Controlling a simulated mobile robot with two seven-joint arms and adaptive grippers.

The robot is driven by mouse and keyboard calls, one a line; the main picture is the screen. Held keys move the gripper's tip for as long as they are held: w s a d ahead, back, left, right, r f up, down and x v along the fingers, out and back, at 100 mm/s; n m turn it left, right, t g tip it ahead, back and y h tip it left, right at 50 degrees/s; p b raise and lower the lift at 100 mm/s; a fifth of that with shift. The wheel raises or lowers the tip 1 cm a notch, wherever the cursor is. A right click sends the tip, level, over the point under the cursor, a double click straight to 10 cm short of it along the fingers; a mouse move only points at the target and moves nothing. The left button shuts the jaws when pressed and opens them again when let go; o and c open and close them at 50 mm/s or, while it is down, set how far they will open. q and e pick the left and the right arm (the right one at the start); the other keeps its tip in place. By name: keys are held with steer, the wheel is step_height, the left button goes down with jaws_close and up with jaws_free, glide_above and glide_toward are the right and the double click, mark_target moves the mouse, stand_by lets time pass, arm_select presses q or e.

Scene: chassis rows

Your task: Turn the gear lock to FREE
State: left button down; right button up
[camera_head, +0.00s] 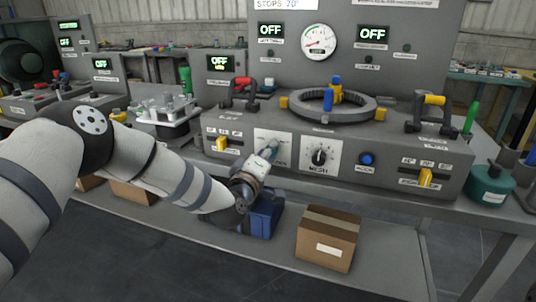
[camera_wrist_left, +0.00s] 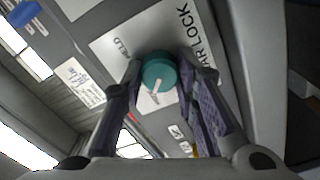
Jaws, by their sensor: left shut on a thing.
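The gear lock is a round teal knob (camera_wrist_left: 158,72) on a pale plate (camera_wrist_left: 120,42). In the left wrist view the plate reads "...AR LOCK" along one side and what looks like "HELD" near the knob. The knob's white pointer mark shows toward the bottom of that view. My left gripper (camera_wrist_left: 161,85) has one finger on each side of the knob and is shut on it. In the head view the knob (camera_head: 273,145) is partly hidden behind my left gripper (camera_head: 267,152). The FREE marking is not readable. My right gripper is not in view.
A black MESH dial (camera_head: 320,157) sits just right of the gear lock, then a blue button (camera_head: 367,159). Yellow levers stand at the left (camera_head: 222,144) and right (camera_head: 425,177). A grey ring (camera_head: 323,106) sits on top. A cardboard box (camera_head: 328,238) rests on the shelf below.

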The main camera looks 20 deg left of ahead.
arm_select(q)
steer(key=shift+f, duration=0.1)
stand_by(0.3)
steer(key=c, duration=1.2)
jaws_free()
steer(key=shift+c, duration=0.2)
steer(key=s, duration=1.2)
steer(key=shift+a, duration=0.15)
